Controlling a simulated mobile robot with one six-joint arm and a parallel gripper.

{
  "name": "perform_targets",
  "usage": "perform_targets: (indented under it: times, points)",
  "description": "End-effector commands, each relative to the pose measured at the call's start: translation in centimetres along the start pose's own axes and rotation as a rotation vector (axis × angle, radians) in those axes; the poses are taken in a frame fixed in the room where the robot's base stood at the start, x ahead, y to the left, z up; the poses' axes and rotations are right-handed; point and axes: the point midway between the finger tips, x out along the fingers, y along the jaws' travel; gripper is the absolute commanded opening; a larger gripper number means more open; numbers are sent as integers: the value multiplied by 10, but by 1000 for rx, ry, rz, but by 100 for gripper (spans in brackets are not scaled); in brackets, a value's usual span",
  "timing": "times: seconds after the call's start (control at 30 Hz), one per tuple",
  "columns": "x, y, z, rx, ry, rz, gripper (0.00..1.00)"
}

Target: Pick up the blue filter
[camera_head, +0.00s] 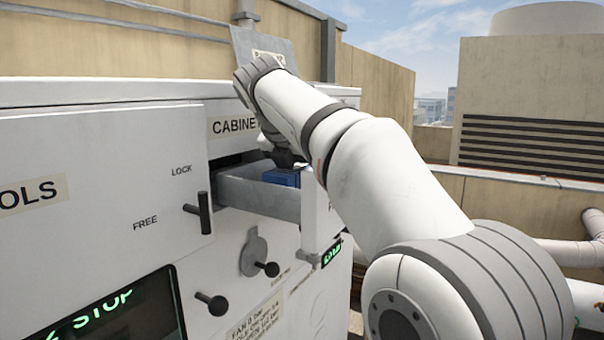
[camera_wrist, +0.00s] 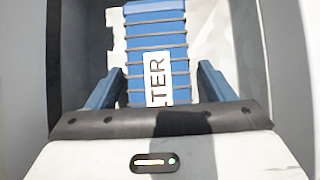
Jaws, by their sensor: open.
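The blue filter (camera_wrist: 155,35) is a ribbed blue block with a white label reading "TER". It lies inside a pulled-out grey drawer (camera_head: 250,193) of the white cabinet. In the head view only a small blue part of the filter (camera_head: 283,177) shows above the drawer wall. My gripper (camera_wrist: 161,68) is open, with one finger on the left of the filter and one on the right. A gap shows beside the right finger; whether the left one touches is unclear. The filter's near end is hidden by my gripper's body. In the head view my gripper (camera_head: 287,160) is at the drawer, mostly hidden.
The drawer walls stand close around my gripper. A black LOCK/FREE handle (camera_head: 204,212) and round black knobs (camera_head: 217,304) stick out of the cabinet front. A green-lit display (camera_head: 110,315) is at lower left. A large vented unit (camera_head: 535,100) stands at the back right.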

Motion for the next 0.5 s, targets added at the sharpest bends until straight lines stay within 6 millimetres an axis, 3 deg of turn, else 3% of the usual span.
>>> perform_targets:
  times: [0.17, 0.5]
  points:
    - [0, 0, 0, 0, 0, 0, 75]
    - [0, 0, 0, -1, 0, 0, 48]
